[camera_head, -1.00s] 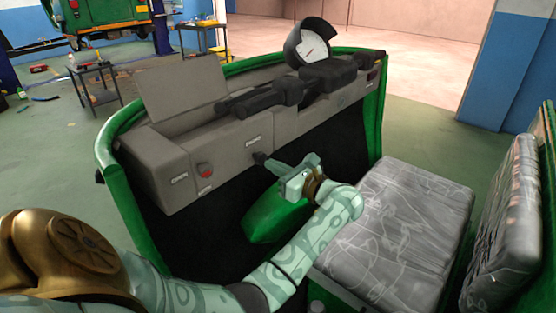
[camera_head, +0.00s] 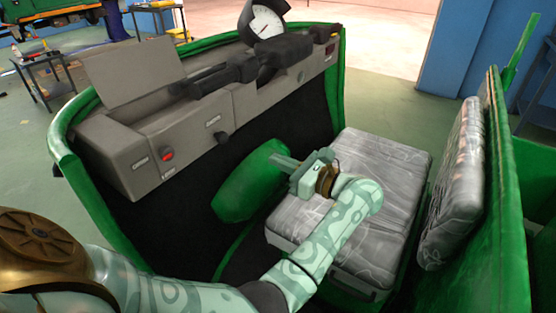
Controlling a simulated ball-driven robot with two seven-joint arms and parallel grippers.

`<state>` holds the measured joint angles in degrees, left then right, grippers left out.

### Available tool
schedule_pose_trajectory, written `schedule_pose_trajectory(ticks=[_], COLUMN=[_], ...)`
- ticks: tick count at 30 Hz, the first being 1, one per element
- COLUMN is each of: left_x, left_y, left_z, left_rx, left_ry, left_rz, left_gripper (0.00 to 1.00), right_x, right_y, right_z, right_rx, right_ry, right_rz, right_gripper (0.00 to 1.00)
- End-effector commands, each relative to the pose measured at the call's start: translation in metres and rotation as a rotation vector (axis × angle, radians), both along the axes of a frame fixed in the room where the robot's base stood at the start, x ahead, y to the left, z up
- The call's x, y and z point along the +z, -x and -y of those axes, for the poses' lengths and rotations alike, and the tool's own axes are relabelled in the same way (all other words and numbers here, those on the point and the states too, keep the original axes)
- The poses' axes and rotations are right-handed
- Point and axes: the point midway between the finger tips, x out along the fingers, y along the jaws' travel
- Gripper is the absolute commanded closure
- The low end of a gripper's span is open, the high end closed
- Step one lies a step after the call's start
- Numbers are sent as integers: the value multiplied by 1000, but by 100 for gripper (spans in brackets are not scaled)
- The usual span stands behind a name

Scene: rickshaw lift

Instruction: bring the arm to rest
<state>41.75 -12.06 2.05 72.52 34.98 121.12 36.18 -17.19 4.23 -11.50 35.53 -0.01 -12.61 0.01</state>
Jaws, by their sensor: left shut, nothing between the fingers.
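My left arm comes in from the lower left, patterned in pale green. Its elbow is bent, and its wrist lies above the grey patterned seat cushion (camera_head: 395,165). My left gripper (camera_head: 278,158) points left toward the dashboard, next to the rounded green panel (camera_head: 245,185). It is shut with nothing held. I cannot tell whether it touches the green panel or is only in front of it. My right gripper is not in view.
The grey dashboard (camera_head: 130,150) with a red button, black handlebar (camera_head: 225,75) and round gauge (camera_head: 267,25) stands ahead. The seat backrest (camera_head: 460,185) is at right. A small table (camera_head: 45,75) stands on the green floor at left.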

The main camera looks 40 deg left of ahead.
Motion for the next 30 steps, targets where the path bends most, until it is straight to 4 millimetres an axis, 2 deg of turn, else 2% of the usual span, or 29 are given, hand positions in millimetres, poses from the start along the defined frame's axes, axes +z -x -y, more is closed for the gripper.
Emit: schedule_pose_trajectory(ticks=[11, 13, 21, 30], left_x=[4, 17, 91, 129], left_y=[0, 2, 9, 13], left_z=[0, 0, 0, 0], left_rx=[0, 0, 0, 0], left_ry=[0, 0, 0, 0], left_rz=[2, 12, 62, 85], left_gripper=[100, 100, 100, 100], right_x=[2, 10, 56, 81], right_y=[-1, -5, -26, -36], right_z=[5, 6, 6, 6], right_rx=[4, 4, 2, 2], right_ry=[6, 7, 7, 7], right_rz=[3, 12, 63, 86], right_gripper=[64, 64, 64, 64])
